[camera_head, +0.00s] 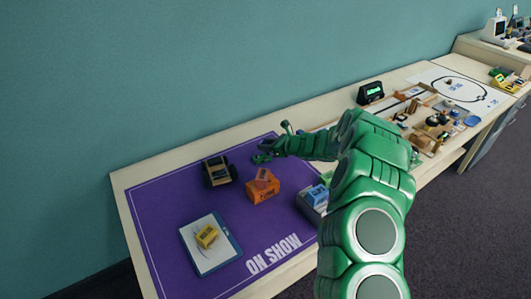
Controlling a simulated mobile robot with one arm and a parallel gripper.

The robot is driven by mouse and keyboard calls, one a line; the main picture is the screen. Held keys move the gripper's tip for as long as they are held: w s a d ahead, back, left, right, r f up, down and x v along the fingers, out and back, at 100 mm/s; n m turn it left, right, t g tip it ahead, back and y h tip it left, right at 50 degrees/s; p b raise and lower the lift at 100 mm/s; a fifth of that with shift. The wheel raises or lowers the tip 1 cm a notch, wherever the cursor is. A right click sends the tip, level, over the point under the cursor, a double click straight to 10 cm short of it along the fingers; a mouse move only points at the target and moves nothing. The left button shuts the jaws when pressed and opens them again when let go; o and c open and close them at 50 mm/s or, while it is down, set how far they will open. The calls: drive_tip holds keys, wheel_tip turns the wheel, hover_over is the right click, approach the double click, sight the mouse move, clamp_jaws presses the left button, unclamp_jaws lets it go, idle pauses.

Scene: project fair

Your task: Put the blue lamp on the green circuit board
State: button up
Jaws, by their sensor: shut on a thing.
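My gripper (267,148) is at the end of my green arm, low over the back edge of the purple mat (160,220). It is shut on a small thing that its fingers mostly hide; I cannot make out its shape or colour. A small green piece (261,159) lies right at the gripper's tip on the mat; it may be the green circuit board, but it is too small to be sure. I cannot clearly pick out the blue lamp. A blue block (318,194) shows in a grey box to the right, partly behind my arm.
On the mat are a dark wheeled model (218,171), an orange box (263,188) and a clipboard (211,256) with a yellow block (207,236). A black display (371,92) and cluttered trays stand right. The mat's left side is clear.

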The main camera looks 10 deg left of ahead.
sight(266, 159)
drive_tip(key=shift+w+a+f, duration=0.25)
drive_tip(key=shift+w+f, duration=0.3)
drive_tip(key=shift+f, duration=0.15)
drive_tip(key=shift+w+a+f, duration=0.2)
drive_tip(key=shift+w+f, duration=0.3)
drive_tip(key=shift+f, duration=0.15)
drive_tip(key=shift+f, duration=0.1)
drive_tip(key=shift+w+f, duration=0.15)
drive_tip(key=shift+w, duration=0.05)
drive_tip(key=shift+f, duration=1.45)
drive_tip(key=shift+f, duration=0.6)
drive_tip(key=o, duration=1.1)
